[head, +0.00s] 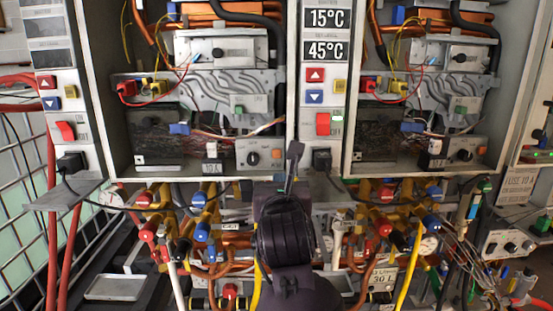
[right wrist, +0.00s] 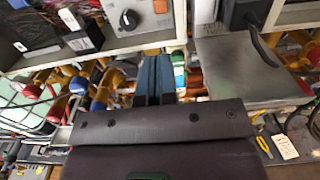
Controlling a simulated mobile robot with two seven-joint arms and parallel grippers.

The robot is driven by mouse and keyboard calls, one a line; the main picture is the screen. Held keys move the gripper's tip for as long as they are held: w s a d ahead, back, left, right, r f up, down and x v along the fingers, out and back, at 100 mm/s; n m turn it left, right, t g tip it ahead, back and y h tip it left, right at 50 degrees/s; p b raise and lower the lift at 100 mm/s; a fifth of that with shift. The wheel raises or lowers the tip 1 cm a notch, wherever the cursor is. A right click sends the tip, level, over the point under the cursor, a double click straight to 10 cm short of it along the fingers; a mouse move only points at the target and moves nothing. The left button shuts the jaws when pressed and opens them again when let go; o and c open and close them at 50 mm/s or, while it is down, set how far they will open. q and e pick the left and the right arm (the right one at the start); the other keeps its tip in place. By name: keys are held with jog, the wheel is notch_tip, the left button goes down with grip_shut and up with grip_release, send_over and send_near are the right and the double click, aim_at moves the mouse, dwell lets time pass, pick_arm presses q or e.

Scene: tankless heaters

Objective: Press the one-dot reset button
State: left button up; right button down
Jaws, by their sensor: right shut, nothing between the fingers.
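My right gripper (head: 293,168) is shut and empty, its fingers pointing up in front of the lower middle of the heaters. Its closed fingers also show in the right wrist view (right wrist: 154,78). A grey control box in the left heater carries a dark knob (head: 252,158) and a small orange button (head: 277,153). The fingertips appear just right of and below this box, apart from it in the picture. I cannot make out any dot marking, so I cannot tell which button is the one-dot reset. My left gripper is not in view.
Between the heaters a panel holds 15°C and 45°C displays (head: 325,32), arrow buttons and a red switch (head: 323,124). A black plug (head: 322,159) sits right of my fingertips. Pipes and coloured valves (head: 201,231) crowd below. A wire rack (head: 30,190) stands at left.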

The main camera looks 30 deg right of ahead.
aim_at(275, 155)
jog(key=p+x, duration=0.3)
jog(key=x, duration=1)
jog(key=shift+w+d, duration=0.2)
jog(key=shift+w, duration=0.05)
jog(key=shift+a, duration=0.1)
